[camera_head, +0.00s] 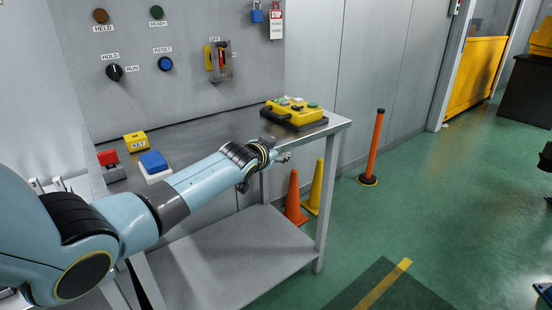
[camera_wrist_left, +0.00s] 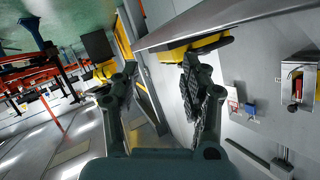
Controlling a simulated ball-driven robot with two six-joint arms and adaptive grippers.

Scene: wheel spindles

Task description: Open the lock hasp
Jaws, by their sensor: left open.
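The lock hasp appears to be the grey metal piece (camera_head: 222,75) at the switch marked OFF on the wall panel, with red and yellow parts behind it. In the left wrist view this switch unit (camera_wrist_left: 299,85) is at the right edge, turned sideways. Whether the hasp is open or shut is too small to tell. My left gripper (camera_head: 282,157) is in front of the bench's right end, well below and right of the hasp, touching nothing I can make out. In the left wrist view the left gripper's fingers (camera_wrist_left: 160,65) are spread and empty.
A yellow control box (camera_head: 293,108) sits on the bench's right end, near my gripper. A blue padlock (camera_head: 257,16) and a STOP tag (camera_head: 277,22) hang on the panel. Open green floor lies beyond.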

